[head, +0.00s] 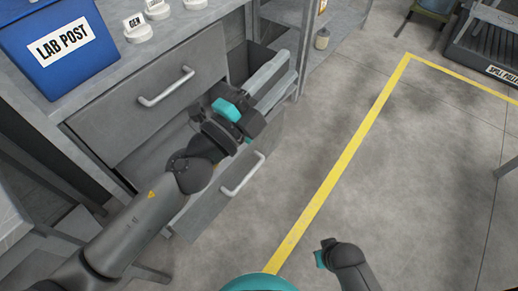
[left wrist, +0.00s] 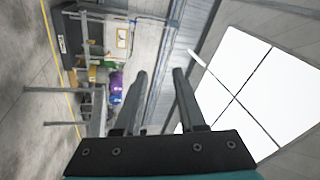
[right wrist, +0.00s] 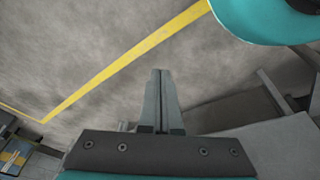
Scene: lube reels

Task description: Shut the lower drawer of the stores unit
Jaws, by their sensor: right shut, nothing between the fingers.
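The grey stores unit has a closed-looking upper drawer (head: 140,98) with a bar handle. The lower drawer (head: 204,212) below it stands pulled out, its handle (head: 243,175) facing the open floor. My left arm reaches over the lower drawer and hides much of its inside. The left gripper (head: 288,64) is beyond the drawer's far end, fingers pointing away from me; the left wrist view shows its fingers (left wrist: 158,75) apart with nothing between. My right gripper (right wrist: 160,75) is shut and empty over the floor; in the head view only part of its wrist shows at the bottom.
A blue LAB POST box (head: 60,48) and white labelled pieces (head: 138,30) sit on the unit's top. A yellow line (head: 345,160) crosses the floor, which is clear right of the drawer. A spill pallet (head: 488,45) stands at the far right.

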